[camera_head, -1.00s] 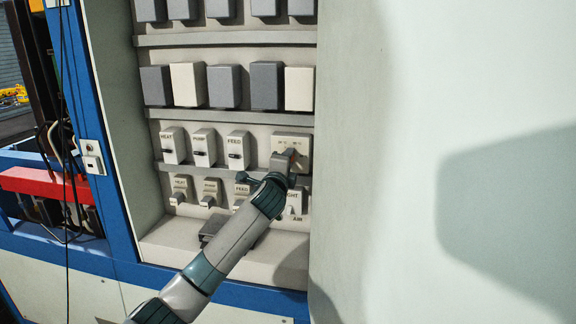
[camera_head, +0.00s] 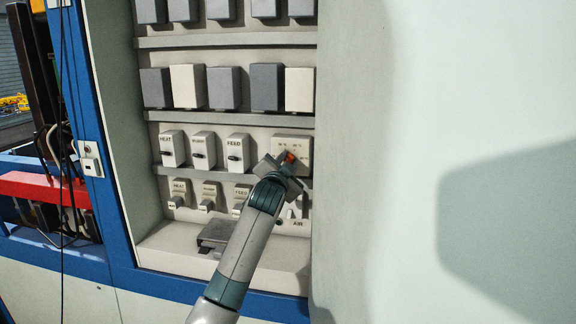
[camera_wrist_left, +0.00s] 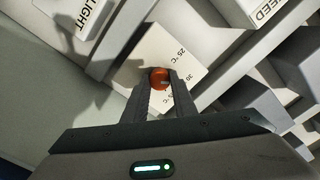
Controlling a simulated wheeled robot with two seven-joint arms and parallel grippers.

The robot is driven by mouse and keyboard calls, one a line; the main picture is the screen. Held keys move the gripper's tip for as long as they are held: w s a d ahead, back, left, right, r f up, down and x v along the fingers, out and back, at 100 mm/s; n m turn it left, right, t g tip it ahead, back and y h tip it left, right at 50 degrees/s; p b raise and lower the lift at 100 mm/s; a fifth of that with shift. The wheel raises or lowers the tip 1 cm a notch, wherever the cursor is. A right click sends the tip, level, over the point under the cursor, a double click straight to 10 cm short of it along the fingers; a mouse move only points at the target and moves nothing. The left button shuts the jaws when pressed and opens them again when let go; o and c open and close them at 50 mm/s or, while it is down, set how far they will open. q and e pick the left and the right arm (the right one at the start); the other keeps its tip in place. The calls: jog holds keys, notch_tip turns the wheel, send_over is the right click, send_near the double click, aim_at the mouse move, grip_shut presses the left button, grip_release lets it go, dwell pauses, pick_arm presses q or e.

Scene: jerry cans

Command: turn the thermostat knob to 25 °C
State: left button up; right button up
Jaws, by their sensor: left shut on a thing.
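The thermostat is a pale box (camera_head: 293,146) at the right end of the row of labelled units in the head view. The thermostat face (camera_wrist_left: 158,48) there bears the marks 25 °C and 30 °C. The gripper hides part of the face, and I cannot tell exactly where the knob points. My right gripper is not in view.
Units marked HEAT (camera_head: 172,148), PUMP (camera_head: 203,149) and FEED (camera_head: 238,152) stand left of the thermostat, with smaller switches below. A LIGHT unit (camera_wrist_left: 83,16) shows in the wrist view. A pale wall (camera_head: 350,200) stands close on the right.

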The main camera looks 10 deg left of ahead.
pick_arm(q)
jog(key=n, duration=0.5)
jog(key=shift+f+n, duration=0.15)
jog(key=shift+n, duration=0.15)
jog(key=n, duration=0.4)
jog(key=shift+a+n, duration=0.1)
jog(key=shift+n, duration=0.3)
jog(key=o, duration=1)
jog(key=shift+o, duration=0.2)
jog(key=shift+s, duration=0.15)
jog(key=s+b, duration=0.6)
jog(key=s, duration=1.1)
